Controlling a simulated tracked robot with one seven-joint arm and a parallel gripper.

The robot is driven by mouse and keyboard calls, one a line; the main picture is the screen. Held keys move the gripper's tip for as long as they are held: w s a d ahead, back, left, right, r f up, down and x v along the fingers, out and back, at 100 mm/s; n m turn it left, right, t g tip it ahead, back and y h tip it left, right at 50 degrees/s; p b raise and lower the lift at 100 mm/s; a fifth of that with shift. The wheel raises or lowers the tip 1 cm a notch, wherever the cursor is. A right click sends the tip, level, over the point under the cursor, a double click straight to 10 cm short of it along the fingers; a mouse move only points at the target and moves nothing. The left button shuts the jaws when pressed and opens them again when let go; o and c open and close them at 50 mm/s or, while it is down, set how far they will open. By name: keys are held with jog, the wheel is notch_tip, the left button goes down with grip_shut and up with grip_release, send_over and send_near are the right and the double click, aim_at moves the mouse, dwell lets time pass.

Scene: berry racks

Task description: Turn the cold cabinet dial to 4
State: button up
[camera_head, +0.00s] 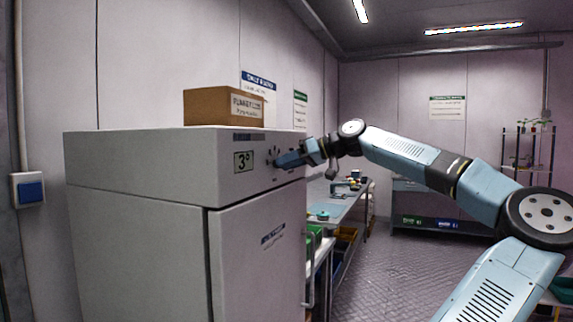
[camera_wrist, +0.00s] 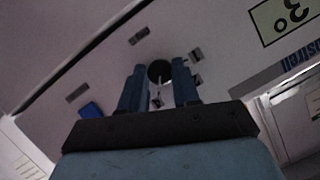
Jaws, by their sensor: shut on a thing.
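The cold cabinet (camera_head: 140,160) is a large grey-white unit at the left in the head view. Its upper front panel carries a display (camera_head: 244,162) reading 3°, which also shows upside down in the wrist view (camera_wrist: 283,18). The dial (camera_wrist: 159,72) is a dark round knob with a light pointer line, with small marks around it on the panel. My gripper (camera_wrist: 159,88) has its two blue fingers on either side of the dial, shut on it. In the head view my gripper (camera_head: 283,160) reaches the panel and hides the dial.
A cardboard box (camera_head: 223,106) stands on top of the cabinet. The cabinet door (camera_head: 258,250) below is shut. A workbench (camera_head: 340,205) with small items stands beyond the cabinet. A plant rack (camera_head: 528,150) is at the far right. The floor (camera_head: 410,265) in the middle is clear.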

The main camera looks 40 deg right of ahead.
jog(key=shift+f+m, duration=0.1)
jog(key=shift+m, duration=0.2)
dwell(0.4)
jog(key=o, duration=1.1)
jog(key=shift+c, duration=0.2)
jog(key=v, duration=1.4)
jog(key=shift+w+d, duration=0.1)
